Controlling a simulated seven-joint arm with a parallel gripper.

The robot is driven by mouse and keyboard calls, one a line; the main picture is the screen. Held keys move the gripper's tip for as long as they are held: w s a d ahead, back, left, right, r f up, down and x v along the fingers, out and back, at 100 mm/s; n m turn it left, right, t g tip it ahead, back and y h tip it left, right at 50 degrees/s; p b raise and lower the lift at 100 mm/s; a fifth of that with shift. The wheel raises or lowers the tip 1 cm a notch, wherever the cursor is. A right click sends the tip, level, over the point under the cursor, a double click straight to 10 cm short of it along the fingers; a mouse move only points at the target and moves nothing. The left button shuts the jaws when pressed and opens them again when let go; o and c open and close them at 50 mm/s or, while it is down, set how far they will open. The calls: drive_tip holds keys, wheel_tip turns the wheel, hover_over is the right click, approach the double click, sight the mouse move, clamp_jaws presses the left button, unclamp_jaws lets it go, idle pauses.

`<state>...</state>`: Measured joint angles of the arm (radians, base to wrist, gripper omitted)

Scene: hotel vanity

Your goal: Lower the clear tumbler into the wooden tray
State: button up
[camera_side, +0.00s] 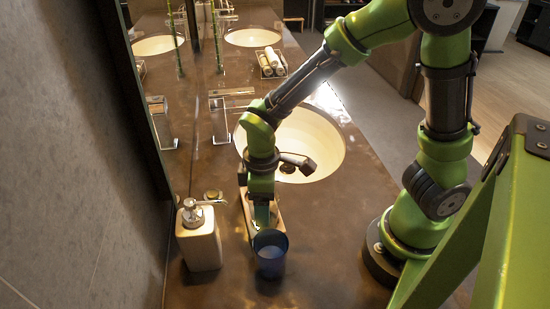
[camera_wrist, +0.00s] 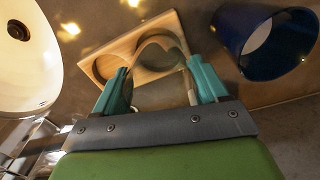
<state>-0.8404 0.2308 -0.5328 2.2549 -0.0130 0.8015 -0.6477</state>
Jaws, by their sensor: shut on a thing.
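My gripper (camera_side: 262,216) points down over the wooden tray (camera_side: 246,205) in the side view. In the wrist view its two teal fingers (camera_wrist: 159,70) are shut on the clear tumbler (camera_wrist: 160,92), which is see-through and shows only faintly between them. The wooden tray (camera_wrist: 100,66) lies beyond the fingertips, with round recesses in its top. The tumbler's base is hard to make out, so I cannot tell whether it touches the tray. My gripper hides much of the tray in the side view.
A dark blue cup (camera_side: 270,262) stands close by the tray's near end; it also shows in the wrist view (camera_wrist: 246,55). A soap dispenser (camera_side: 198,243) stands to the left. A sink basin (camera_side: 318,135) lies behind. The counter right of the blue cup is clear.

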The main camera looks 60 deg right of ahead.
drive_tip(key=o, duration=1.3)
drive_tip(key=shift+r, duration=0.1)
wheel_tip(320, 180, up, 17)
drive_tip(key=shift+d+f, duration=0.1)
drive_tip(key=shift+f, duration=0.1)
drive_tip(key=s+d+r+m+t+y, duration=0.1)
drive_tip(key=s+d+m+t, duration=0.4)
drive_tip(key=m, duration=0.6)
drive_tip(key=shift+s+d+r+t+y, duration=0.15)
drive_tip(key=shift+d+r+t+y, duration=0.2)
drive_tip(key=shift+d+t, duration=0.75)
